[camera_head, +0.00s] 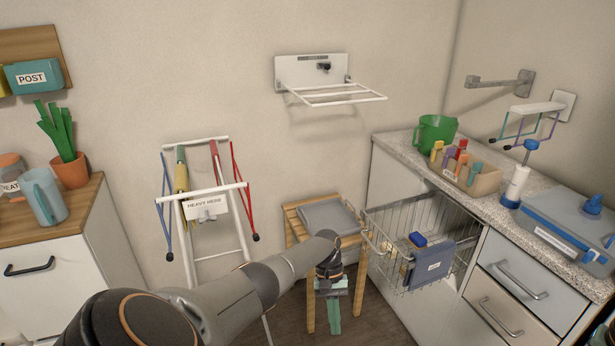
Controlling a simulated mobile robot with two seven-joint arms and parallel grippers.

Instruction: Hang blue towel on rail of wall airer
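The wall airer (335,97) is on the back wall, its white rails folded out level and bare. No towel is plainly blue. A grey-blue flat piece (328,216), perhaps folded cloth, lies on the wooden stool. A blue-grey labelled piece (430,264) hangs on the front of the wire basket. My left gripper (333,287) points down in front of the stool, below and in front of the airer. A narrow teal strip (334,318) shows beneath it; I cannot tell whether it is held. The fingers are too small and dark to read. My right gripper is out of view.
A folding rack labelled "HEAVY HERE" (207,206) leans at the left of the stool (296,226). The wire basket (408,222) juts out at the right, below the counter (388,142). The wall around the airer is clear.

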